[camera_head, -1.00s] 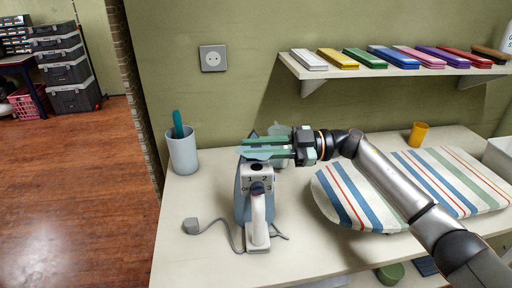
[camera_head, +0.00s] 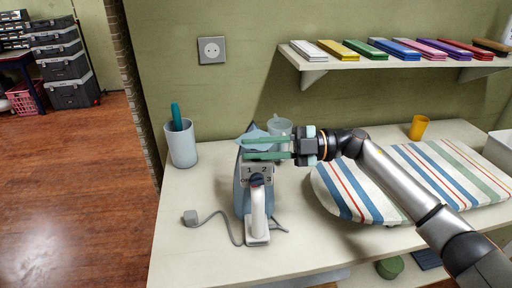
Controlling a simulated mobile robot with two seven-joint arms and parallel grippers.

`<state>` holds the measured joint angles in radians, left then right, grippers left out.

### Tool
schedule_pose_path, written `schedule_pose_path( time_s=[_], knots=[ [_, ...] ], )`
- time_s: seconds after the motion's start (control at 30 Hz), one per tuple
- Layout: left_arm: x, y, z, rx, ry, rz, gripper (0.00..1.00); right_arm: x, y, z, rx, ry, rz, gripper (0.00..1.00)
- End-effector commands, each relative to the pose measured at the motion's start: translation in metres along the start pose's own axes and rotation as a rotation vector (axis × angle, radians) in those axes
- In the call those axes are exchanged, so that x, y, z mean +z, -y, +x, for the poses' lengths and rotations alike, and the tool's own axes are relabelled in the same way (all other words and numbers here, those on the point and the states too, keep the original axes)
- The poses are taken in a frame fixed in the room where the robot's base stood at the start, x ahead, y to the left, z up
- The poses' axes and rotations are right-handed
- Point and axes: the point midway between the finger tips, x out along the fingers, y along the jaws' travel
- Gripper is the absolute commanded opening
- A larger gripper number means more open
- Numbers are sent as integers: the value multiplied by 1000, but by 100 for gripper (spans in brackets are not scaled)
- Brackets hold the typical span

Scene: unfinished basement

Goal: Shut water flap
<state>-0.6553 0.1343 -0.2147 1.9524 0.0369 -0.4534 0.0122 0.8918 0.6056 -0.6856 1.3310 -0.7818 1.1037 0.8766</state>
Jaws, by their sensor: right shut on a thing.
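A blue and white iron (camera_head: 241,195) stands upright on its heel on the white worktop, with its handle and numbered dial (camera_head: 257,180) facing me. My right gripper (camera_head: 246,148) reaches in from the right at the iron's pointed upper end. Its two green fingers lie one above the other, with the pale blue tip part (camera_head: 258,146) between them, and it is shut on the iron there. The water flap cannot be told apart from the tip at this size, and the fingers cover part of it. My left gripper is not in view.
A striped ironing board (camera_head: 400,180) lies right of the iron under my right arm. A translucent cup (camera_head: 279,126) stands behind the gripper, and a grey-white cup (camera_head: 182,146) stands at left. The iron's cord and plug (camera_head: 190,217) lie on the worktop (camera_head: 190,260).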

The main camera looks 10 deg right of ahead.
Motion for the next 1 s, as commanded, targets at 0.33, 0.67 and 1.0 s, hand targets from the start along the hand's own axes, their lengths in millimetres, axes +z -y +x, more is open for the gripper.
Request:
schedule_pose_path(
  time_s=[0.33, 0.67, 1.0],
  knots=[
    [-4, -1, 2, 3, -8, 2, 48, 0, 0, -1, 3, 2, -41, 0],
    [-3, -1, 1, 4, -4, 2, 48, 0, 0, -1, 3, 2, -40, 31],
    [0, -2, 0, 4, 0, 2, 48, 0, 1, 0, 1, 1, -38, 45]
  ],
)
